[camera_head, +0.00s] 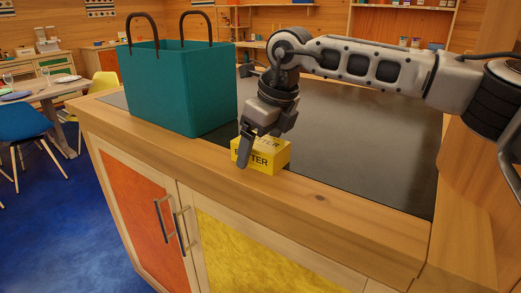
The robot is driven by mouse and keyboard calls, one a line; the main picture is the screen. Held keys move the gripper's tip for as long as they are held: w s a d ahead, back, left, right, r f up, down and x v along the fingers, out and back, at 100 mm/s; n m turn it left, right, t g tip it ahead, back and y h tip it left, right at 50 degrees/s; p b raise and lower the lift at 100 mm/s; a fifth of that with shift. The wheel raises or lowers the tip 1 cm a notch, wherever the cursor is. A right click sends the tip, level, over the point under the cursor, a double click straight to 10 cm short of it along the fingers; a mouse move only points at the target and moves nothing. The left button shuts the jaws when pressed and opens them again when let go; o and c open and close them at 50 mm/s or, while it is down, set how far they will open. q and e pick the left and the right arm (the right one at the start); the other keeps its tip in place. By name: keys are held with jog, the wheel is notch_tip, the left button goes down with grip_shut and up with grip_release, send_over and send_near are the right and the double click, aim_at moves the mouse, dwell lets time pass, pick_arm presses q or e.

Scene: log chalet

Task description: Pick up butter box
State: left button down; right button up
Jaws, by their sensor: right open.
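The butter box (268,157) is a small yellow box with dark "BUTTER" lettering. The jaws are open, with one finger in front of the box's left part. The other finger is largely hidden, so I cannot tell whether it touches the box. My left gripper is not in view.
A teal bag (180,88) with brown handles stands on the counter (370,130), left of the box. The dark counter top to the right is clear. Cabinet doors with handles lie below. A dining table (48,91) and blue chair (22,121) stand at far left.

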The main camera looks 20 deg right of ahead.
jog(key=shift+f+b, duration=0.25)
jog(key=shift+b, duration=0.05)
dwell(0.5)
jog(key=c, duration=1.2)
